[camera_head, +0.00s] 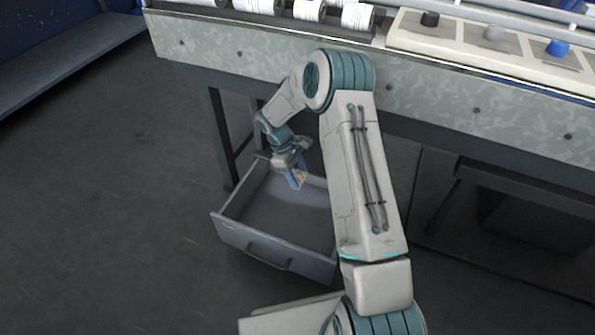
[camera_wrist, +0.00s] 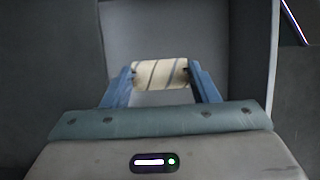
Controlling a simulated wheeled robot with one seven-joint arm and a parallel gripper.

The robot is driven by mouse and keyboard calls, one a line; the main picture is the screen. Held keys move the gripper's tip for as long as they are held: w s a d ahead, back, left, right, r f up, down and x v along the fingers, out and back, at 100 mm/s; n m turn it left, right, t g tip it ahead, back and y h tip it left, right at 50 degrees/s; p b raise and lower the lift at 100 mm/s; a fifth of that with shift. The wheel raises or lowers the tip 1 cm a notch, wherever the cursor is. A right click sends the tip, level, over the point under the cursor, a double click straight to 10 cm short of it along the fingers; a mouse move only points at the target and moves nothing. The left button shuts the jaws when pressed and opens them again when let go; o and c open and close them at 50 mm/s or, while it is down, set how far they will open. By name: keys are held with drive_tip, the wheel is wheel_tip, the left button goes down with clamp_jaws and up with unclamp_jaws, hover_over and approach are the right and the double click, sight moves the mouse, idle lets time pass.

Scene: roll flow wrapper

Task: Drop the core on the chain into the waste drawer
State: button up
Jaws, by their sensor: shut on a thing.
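The core (camera_wrist: 160,73) is a short cream cylinder with dark slanted stripes. In the wrist view it lies crosswise between the two blue fingers of my gripper (camera_wrist: 160,80), which are shut on its ends. In the head view my gripper (camera_head: 297,180) points down over the open waste drawer (camera_head: 245,240), and the core is small and mostly hidden there. The drawer is a grey box pulled out under the machine, with a handle on its front. Its visible floor looks empty; my arm hides its right part. The chain cannot be made out for certain.
The machine's speckled side panel (camera_head: 240,62) runs above the drawer. White rolls (camera_head: 308,10) lie along its top, beside a pale panel with black, grey and blue knobs (camera_head: 560,47). A table leg (camera_head: 216,135) stands behind the drawer. Open floor (camera_head: 100,220) lies to the left.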

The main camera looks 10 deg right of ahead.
drive_tip(key=shift+f, duration=0.55)
drive_tip(key=shift+r, duration=0.1)
drive_tip(key=o, duration=1)
drive_tip(key=p+v, duration=0.4)
drive_tip(key=v, duration=0.9)
drive_tip(key=shift+w+a+r+p, duration=0.1)
drive_tip(key=shift+a+r+p, duration=0.05)
drive_tip(key=shift+r+p, duration=0.25)
drive_tip(key=shift+f, duration=0.1)
